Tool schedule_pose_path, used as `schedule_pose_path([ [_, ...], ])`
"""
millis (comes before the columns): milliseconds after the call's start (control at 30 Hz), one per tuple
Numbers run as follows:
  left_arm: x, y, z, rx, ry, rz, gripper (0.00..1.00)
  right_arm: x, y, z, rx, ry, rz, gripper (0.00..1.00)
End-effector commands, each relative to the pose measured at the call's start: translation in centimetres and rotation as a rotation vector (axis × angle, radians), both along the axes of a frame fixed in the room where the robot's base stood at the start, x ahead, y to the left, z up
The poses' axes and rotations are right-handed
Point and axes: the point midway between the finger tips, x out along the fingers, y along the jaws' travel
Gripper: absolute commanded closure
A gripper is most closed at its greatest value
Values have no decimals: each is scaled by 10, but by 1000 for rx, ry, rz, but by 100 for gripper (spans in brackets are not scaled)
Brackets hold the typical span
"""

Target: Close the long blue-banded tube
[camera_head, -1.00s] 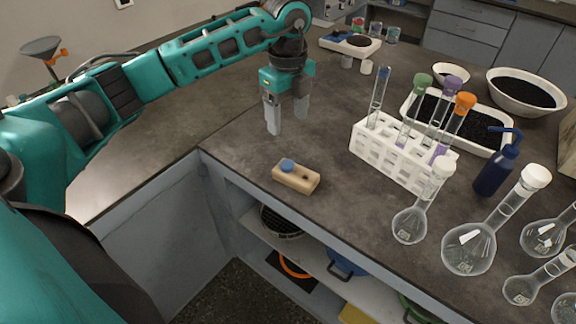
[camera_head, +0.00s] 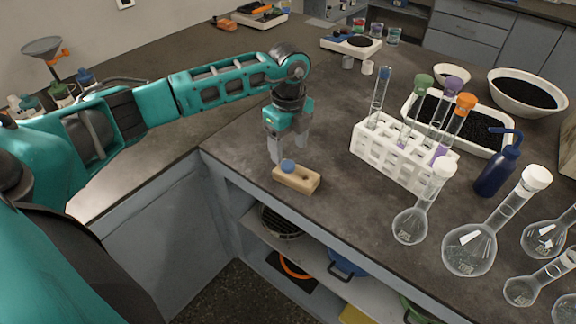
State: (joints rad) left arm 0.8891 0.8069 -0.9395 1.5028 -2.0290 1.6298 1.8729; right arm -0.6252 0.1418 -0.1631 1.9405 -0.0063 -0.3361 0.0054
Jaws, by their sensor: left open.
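The long blue-banded tube (camera_head: 378,100) stands in the left end of the white rack (camera_head: 390,168), with blue at its top and no separate stopper visible on it. A blue stopper (camera_head: 288,165) sits on a small wooden block (camera_head: 297,180) near the table's front edge. My left gripper (camera_head: 288,152) is open and points down just behind the block, its fingers close to the blue stopper. I cannot tell whether they touch it. My right gripper is not in view.
Tubes with green (camera_head: 423,82), purple (camera_head: 454,85) and orange (camera_head: 466,101) tops stand in the same rack. Several stoppered flasks (camera_head: 470,248) stand at the front right. A blue wash bottle (camera_head: 498,170) and a tray of black grains (camera_head: 478,132) lie beyond. The table between block and rack is clear.

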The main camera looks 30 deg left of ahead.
Motion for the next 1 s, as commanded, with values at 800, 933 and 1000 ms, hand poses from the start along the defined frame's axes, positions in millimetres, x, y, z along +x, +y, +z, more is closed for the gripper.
schedule_pose_path([
  [800, -1, 2, -49, 1, 3, 0, 42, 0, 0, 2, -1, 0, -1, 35],
  [933, -1, 2, -49, 0, 2, 0, 54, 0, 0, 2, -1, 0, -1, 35],
  [1000, -1, 2, -49, 0, 2, 0, 61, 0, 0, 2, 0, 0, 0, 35],
])
